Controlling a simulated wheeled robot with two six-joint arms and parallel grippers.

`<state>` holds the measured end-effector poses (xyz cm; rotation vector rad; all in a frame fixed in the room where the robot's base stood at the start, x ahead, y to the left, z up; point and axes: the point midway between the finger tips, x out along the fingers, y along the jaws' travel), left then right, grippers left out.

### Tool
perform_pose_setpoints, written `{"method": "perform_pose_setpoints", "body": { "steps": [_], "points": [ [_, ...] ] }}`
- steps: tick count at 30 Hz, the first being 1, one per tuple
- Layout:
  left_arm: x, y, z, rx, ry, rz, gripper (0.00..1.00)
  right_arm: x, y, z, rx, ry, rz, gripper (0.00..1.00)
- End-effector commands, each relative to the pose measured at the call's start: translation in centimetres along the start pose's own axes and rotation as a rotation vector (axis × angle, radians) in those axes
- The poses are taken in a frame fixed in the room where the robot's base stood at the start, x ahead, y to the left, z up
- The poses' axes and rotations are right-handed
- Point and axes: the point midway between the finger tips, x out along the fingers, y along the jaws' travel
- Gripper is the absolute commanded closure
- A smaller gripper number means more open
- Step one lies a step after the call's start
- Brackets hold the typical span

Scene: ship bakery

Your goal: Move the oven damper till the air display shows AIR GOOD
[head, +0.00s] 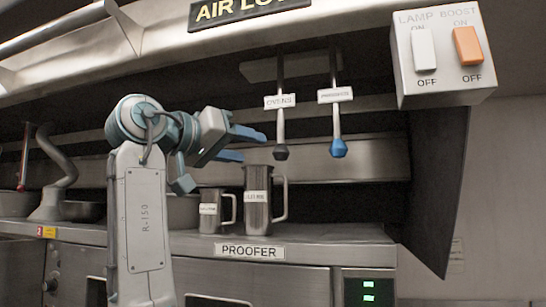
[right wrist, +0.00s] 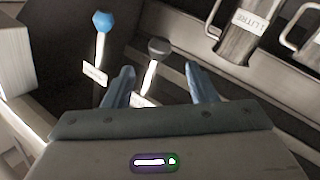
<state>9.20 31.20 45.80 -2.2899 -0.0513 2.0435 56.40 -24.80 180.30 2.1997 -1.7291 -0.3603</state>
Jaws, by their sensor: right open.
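Two damper rods hang under the hood. One ends in a black knob (head: 281,152), the other in a blue knob (head: 339,148). My left gripper is out of view.
Two steel jugs (head: 257,205) stand on the counter below my right gripper. A switch box (head: 445,55) with a white and an orange switch hangs at the upper right. A steel rail (head: 330,165) runs behind the knobs. A proofer panel (head: 368,290) glows green below.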

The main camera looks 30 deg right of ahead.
Motion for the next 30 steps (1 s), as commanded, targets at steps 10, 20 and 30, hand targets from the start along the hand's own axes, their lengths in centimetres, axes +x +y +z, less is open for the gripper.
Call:
{"method": "perform_pose_setpoints", "body": {
  "steps": [10,20,30],
  "points": [
    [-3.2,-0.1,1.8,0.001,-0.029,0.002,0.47,5.2,0.4,-0.6,0.000,-0.001,0.007,0.48],
    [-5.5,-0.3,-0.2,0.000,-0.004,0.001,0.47,9.9,0.3,-0.4,0.000,0.000,0.004,0.48],
    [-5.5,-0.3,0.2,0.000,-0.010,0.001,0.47,10.6,0.2,-0.1,0.001,0.001,0.002,0.48]
  ]
}}
